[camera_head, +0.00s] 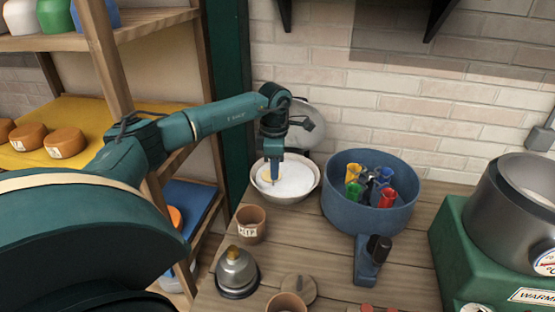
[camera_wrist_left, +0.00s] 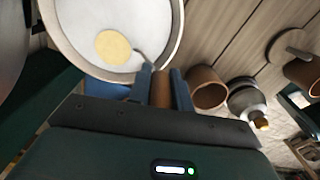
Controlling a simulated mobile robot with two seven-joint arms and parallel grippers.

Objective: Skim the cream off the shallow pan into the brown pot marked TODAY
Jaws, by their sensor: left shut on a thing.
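The shallow pan (camera_head: 314,188) of white liquid stands near the wall; it also shows in the wrist view (camera_wrist_left: 62,50). My left gripper (camera_head: 272,178) points down over it, shut on the brown handle (camera_wrist_left: 161,88) of a skimmer. A thin dark stem runs from the handle to a round pale-yellow disc (camera_wrist_left: 113,47) over the white surface. I cannot tell whether the yellow is cream or the disc itself. A brown pot (camera_head: 250,226) with a white label stands in front of the pan; its lettering is too small to read surely. My right gripper is not in view.
A blue tub (camera_head: 368,216) with coloured items stands right of the pan. In front are a dark blue device (camera_head: 367,262), a grey metal bell-shaped thing (camera_head: 236,268), a wooden lid (camera_head: 298,288) and another brown pot (camera_head: 287,303). A green warmer (camera_head: 460,245) stands at right.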

